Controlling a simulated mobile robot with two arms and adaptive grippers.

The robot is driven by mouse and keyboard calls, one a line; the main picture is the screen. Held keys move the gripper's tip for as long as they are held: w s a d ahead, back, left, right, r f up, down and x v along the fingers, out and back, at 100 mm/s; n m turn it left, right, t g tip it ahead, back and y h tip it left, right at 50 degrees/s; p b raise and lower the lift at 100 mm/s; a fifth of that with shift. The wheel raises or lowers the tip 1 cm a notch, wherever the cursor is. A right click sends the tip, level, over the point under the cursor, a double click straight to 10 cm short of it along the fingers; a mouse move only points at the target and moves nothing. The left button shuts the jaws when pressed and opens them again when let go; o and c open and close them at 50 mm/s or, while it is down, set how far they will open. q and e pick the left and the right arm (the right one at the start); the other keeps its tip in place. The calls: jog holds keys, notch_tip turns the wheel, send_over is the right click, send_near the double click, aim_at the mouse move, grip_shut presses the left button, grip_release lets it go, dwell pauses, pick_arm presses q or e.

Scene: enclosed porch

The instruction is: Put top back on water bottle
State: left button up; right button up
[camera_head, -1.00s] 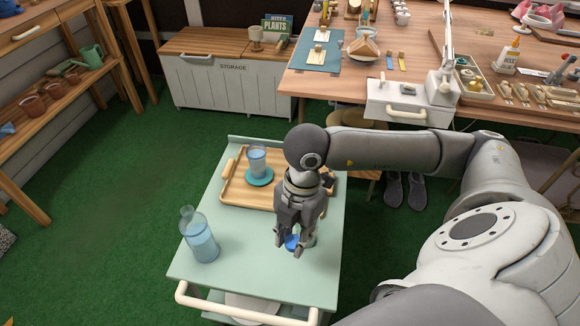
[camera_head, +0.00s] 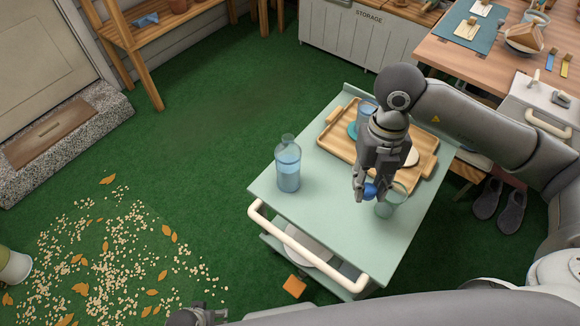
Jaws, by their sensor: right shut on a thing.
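The water bottle (camera_head: 288,168) is clear blue and stands upright on the pale green cart (camera_head: 335,222), left of my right gripper. Its neck shows no blue top. My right gripper (camera_head: 369,192) points down over the cart and is shut on the blue bottle top (camera_head: 370,190). The top is partly hidden by the fingers, and whether it touches the cart I cannot tell. A grey part that looks like my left gripper (camera_head: 200,316) shows at the bottom edge, mostly cut off; its fingers are unclear.
A clear glass (camera_head: 391,202) stands close beside the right gripper. Behind it, a wooden tray (camera_head: 338,140) holds another glass (camera_head: 367,110) on a teal coaster. The cart's white handle (camera_head: 300,248) is at the front. Cart top between bottle and gripper is clear.

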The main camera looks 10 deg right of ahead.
jog(key=n, duration=0.2)
jog(key=w+n, duration=0.1)
jog(key=n, duration=0.1)
jog(key=shift+w+a+r+h, duration=0.1)
jog(key=shift+a+r+h, duration=0.15)
jog(key=shift+r+h, duration=0.1)
jog(key=w+a+r+n+t, duration=0.1)
jog(key=w+r+n, duration=0.2)
jog(key=n, duration=1.4)
jog(key=w+a+r+n+t, duration=0.2)
jog(key=w+r+n, duration=0.1)
jog(key=n, duration=1.4)
jog(key=shift+w+r+t, duration=0.2)
jog(key=shift+w+t, duration=0.1)
jog(key=shift+w, duration=0.55)
